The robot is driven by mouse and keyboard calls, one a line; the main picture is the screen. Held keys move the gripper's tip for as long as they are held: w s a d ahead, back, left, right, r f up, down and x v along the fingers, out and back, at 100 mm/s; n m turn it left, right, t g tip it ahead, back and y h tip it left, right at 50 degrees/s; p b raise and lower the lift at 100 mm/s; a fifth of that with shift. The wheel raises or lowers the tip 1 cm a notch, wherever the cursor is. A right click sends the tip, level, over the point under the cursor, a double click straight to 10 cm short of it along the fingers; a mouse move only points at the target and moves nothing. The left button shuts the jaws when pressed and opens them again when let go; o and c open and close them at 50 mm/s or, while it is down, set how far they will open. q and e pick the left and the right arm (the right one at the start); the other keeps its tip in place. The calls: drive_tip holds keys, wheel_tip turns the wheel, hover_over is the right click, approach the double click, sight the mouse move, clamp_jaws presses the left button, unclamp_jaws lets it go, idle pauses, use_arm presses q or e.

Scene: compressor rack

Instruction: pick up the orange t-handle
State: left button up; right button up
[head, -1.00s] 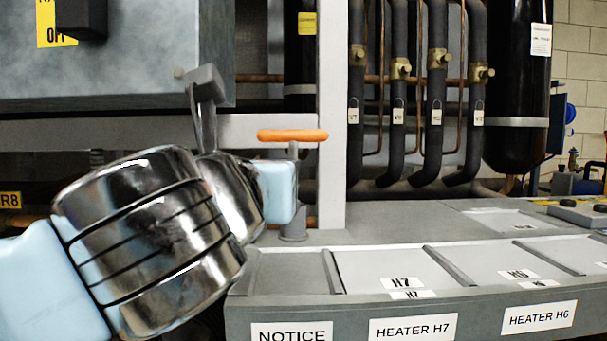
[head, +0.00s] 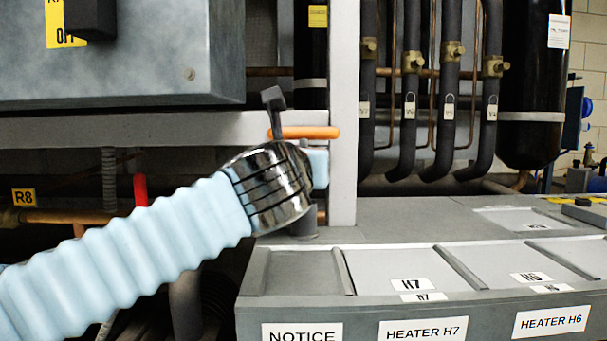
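The orange t-handle (head: 312,132) is a horizontal bar near the centre, in front of a pale upright post. Its stem is mostly hidden behind my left wrist, and a grey base (head: 304,224) shows below on the rack top. My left arm reaches in from the lower left. A dark finger of my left gripper (head: 273,100) stands up at the bar's left end, overlapping it in the picture. I cannot tell whether they touch. The other finger is not distinguishable, so the opening between the fingers is unclear. My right gripper is out of view.
A grey cabinet (head: 130,70) hangs above my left arm. The pale upright post (head: 343,180) stands close behind the handle. Black insulated pipes with brass valves (head: 411,62) are to its right. The counter with labelled trays (head: 400,268) lies in front and is clear.

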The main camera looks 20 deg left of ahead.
use_arm(q)
clamp_jaws()
drive_tip(key=shift+r, duration=0.2)
idle(0.3)
